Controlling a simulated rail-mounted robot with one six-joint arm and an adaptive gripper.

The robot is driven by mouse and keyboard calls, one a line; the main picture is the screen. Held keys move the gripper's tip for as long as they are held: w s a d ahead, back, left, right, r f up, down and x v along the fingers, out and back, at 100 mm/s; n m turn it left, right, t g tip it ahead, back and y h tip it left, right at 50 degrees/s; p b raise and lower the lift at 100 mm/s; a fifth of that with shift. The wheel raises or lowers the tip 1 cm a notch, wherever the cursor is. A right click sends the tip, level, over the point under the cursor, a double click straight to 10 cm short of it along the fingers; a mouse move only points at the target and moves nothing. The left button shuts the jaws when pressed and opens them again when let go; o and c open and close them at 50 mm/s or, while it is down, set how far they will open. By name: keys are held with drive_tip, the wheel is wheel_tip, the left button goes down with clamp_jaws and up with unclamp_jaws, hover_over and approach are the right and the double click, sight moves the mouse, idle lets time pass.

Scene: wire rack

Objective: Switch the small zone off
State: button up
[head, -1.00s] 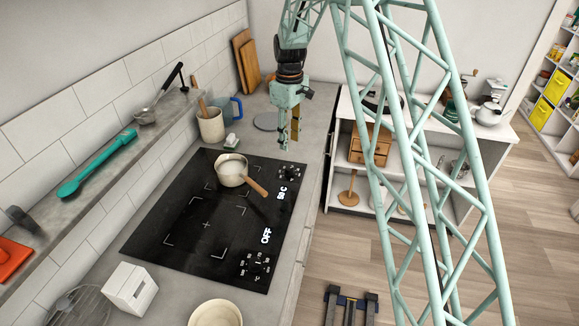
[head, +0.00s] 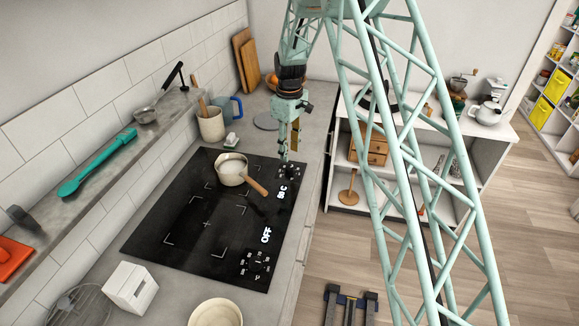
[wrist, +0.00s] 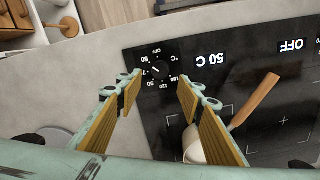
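A black cooktop (head: 180,228) is set in the counter, with corner marks for its zones. A dark round knob (wrist: 157,71) with a printed scale, OFF and temperatures, sits at its far right corner; it also shows in the head view (head: 289,171). A second knob (head: 257,263) at the near corner has a display (head: 266,235) reading OFF. A saucepan (head: 232,169) stands on the far zone. My gripper (wrist: 158,84) is open and empty, pointing down above the far knob, which shows between its fingertips.
The saucepan's wooden handle (head: 256,188) points toward the displays, close to my gripper. A mug (head: 229,108), a utensil crock (head: 211,123) and a small white object (head: 232,141) stand behind the cooktop. A white box (head: 130,288) and a bowl (head: 215,312) are at the front.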

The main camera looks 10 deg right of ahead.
sight(289, 167)
drive_tip(key=shift+f, duration=4.2)
drive_tip(key=c, duration=0.9)
drive_tip(key=shift+m, duration=0.5)
drive_tip(key=m+b, duration=0.2)
drive_tip(key=m, duration=0.1)
drive_tip(key=shift+m, duration=0.4)
drive_tip(key=shift+m+b, duration=0.8)
drive_tip(key=shift+m, duration=1.3)
